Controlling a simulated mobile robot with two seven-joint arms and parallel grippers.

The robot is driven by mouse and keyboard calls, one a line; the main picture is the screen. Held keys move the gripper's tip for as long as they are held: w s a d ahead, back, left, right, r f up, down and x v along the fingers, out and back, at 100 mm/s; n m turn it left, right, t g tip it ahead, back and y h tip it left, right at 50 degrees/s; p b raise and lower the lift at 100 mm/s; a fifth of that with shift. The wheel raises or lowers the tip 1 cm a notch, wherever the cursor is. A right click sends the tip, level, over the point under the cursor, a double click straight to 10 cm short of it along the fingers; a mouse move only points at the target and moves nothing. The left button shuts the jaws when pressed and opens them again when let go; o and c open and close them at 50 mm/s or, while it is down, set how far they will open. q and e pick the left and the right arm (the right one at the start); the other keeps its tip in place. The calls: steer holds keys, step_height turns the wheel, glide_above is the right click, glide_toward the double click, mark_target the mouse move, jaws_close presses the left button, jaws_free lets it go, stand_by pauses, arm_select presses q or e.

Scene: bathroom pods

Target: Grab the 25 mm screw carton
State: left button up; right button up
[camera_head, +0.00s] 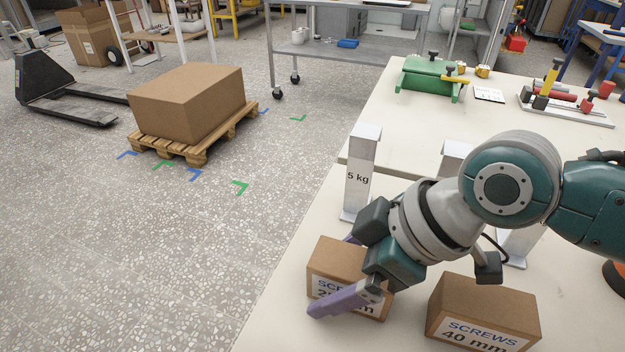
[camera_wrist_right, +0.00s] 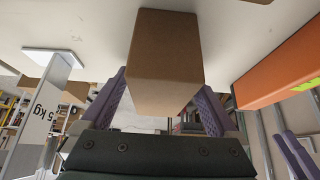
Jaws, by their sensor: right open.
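The 25 mm screw carton (camera_head: 335,258) is a brown box near the front left edge of the pale table. Its label is partly hidden by a purple finger. My right gripper (camera_head: 331,274) is open, with its fingers on either side of this carton. In the right wrist view the brown carton (camera_wrist_right: 165,50) reaches in between the two purple fingers of the right gripper (camera_wrist_right: 163,84). I cannot tell whether they touch it. Two purple fingers, apparently of my left gripper (camera_wrist_right: 296,152), show at the lower right there; their opening is unclear.
A 40 mm screw carton (camera_head: 487,300) stands close by on the right. A 5 kg weight (camera_head: 361,170) stands behind the 25 mm carton. A green stand (camera_head: 428,78) is farther back. An orange box (camera_wrist_right: 280,68) shows in the wrist view.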

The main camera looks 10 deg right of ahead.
jaws_close()
stand_by(0.7)
